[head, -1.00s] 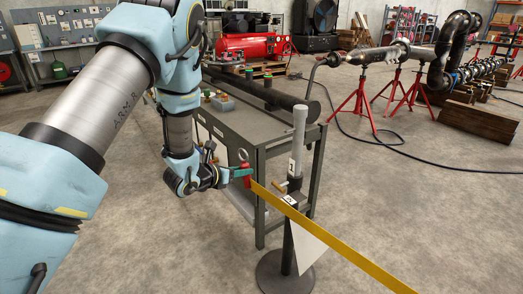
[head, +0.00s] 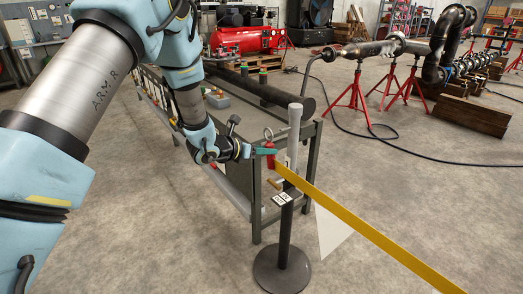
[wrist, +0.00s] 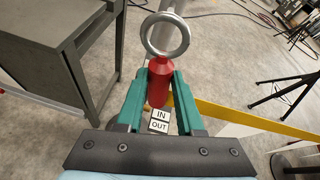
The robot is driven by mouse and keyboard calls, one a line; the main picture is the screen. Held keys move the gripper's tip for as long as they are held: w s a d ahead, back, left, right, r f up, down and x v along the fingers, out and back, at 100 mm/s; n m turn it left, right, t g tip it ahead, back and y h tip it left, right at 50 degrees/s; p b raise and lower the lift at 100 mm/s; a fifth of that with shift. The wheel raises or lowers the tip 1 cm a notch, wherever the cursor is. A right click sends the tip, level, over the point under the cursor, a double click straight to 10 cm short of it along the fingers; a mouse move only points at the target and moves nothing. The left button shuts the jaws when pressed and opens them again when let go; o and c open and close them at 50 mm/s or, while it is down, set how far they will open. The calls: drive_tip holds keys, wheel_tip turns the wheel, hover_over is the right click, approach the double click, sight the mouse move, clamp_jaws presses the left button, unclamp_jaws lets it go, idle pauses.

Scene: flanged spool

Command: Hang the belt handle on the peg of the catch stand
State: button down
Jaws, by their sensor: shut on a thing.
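The belt handle (head: 270,161) is red with a metal ring on top; a yellow belt (head: 365,228) runs from it down to the right. My gripper (head: 266,150) has its green fingers shut on the handle. In the wrist view the handle (wrist: 160,82) is upright between the fingers (wrist: 158,92), with its ring (wrist: 167,37) clear above them. The catch stand (head: 286,236) is a dark post on a round base with a pale grey upper tube. A small brownish peg (head: 275,184) seems to stick out left, below the handle. The ring and peg appear apart.
An IN/OUT label (wrist: 160,120) on the stand shows below the handle. A grey workbench (head: 255,165) with a dark pipe on it stands close behind. A white triangular sheet (head: 331,232) hangs by the belt. Open floor lies at the front left.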

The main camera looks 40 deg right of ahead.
drive_tip(key=d, duration=0.2)
drive_tip(key=d+f, duration=0.1)
drive_tip(key=d, duration=0.4)
drive_tip(key=shift+s+f, duration=0.15)
drive_tip(key=shift+s, duration=0.05)
drive_tip(key=shift+d+b, duration=0.1)
drive_tip(key=shift+b, duration=0.35)
idle(0.5)
idle(0.5)
drive_tip(key=shift+c, duration=2.3)
unclamp_jaws()
drive_tip(key=b+v, duration=0.2)
drive_tip(key=v, duration=0.8)
drive_tip(key=shift+a+b, duration=0.35)
drive_tip(key=shift+a, duration=0.05)
